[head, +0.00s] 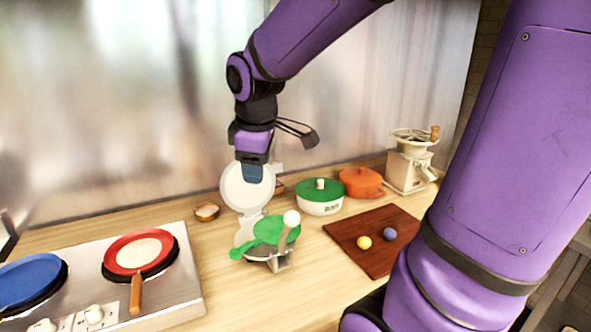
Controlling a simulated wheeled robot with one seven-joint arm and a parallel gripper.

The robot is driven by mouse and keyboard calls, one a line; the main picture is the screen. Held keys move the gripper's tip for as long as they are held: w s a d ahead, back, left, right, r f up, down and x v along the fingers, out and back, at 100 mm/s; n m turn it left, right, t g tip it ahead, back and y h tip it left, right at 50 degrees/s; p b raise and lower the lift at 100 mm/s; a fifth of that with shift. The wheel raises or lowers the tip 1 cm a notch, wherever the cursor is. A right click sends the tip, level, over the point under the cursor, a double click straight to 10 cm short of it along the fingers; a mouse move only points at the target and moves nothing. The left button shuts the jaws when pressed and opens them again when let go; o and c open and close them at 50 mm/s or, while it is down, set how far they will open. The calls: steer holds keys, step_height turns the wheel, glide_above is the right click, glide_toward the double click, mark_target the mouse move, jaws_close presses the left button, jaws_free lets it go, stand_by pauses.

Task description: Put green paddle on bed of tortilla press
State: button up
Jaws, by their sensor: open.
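The tortilla press (243,236) stands on the wooden counter, with its round pale lid (236,197) raised and its white-knobbed lever (291,218) at the front right. The green paddle (272,230) appears to lie over the press bed, its handle sticking out to the left. The lever covers part of the paddle, and most of the bed is hidden beneath it. My gripper (253,180) points down in front of the raised lid, above and apart from the paddle. It is open, with nothing visible in it.
A stove (185,290) at left holds a red pan (120,245) and a blue pan (30,282). A small bowl (207,212), green-lidded pot (320,204), orange pot (360,184) and grinder (408,172) stand behind. A brown board (385,261) at right carries two balls.

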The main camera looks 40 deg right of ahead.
steer(key=s+a+r+m+t, duration=0.1)
steer(key=s+r+m, duration=0.1)
steer(key=s+m, duration=0.2)
steer(key=s+a+r+m+t+y, duration=0.1)
steer(key=s+m, duration=0.3)
steer(key=s, duration=0.6)
steer(key=shift+s+a+r, duration=0.15)
steer(key=shift+a+r, duration=0.15)
steer(key=shift+r, duration=0.4)
